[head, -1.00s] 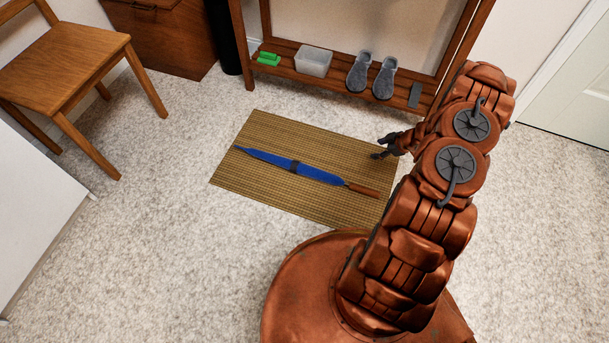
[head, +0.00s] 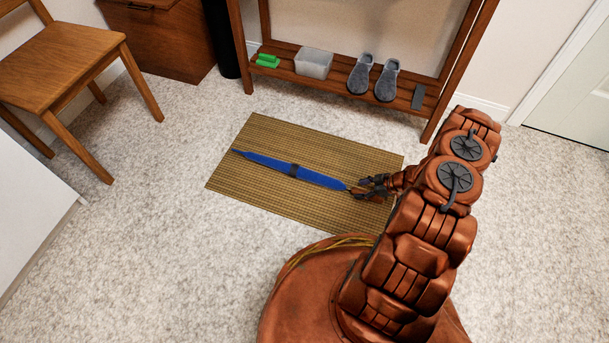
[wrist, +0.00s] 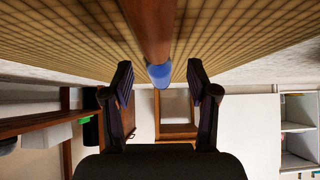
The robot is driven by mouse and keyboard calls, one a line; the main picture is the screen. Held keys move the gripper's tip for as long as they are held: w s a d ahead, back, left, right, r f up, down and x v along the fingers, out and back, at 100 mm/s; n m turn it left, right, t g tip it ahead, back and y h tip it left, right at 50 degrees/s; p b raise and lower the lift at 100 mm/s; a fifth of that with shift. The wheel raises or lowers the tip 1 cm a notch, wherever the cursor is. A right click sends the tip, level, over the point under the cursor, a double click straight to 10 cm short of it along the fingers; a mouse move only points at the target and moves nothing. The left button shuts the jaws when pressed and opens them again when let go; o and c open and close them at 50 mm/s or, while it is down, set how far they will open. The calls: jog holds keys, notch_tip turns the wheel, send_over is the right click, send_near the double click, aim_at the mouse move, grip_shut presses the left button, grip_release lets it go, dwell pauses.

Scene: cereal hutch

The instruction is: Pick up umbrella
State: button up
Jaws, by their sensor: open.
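The umbrella (head: 308,174) is blue with a dark band and a brown handle. It lies closed on the tan woven mat (head: 270,135), its tip to the left and its handle to the right. My gripper (head: 366,187) is at the handle end, low over the mat's right side, and partly hides the handle. In the wrist view the brown handle (wrist: 152,28) runs between the two open fingers of my gripper (wrist: 159,85), toward the blue canopy (wrist: 159,74). No contact between fingers and handle shows.
Behind the mat stands a wooden rack (head: 340,78) with green items (head: 267,60), a clear bin (head: 314,63) and grey shoes (head: 374,79). A wooden chair (head: 70,65) is at the left, near a wooden cabinet (head: 160,38). Pale carpet around the mat is clear.

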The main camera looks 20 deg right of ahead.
aim_at(356, 189)
jog(key=b+x, duration=0.1)
jog(key=x, duration=0.2)
jog(key=shift+w+a+f, duration=0.1)
jog(key=shift+w+f, duration=0.15)
jog(key=shift+f, duration=0.05)
grip_shut()
dwell(0.3)
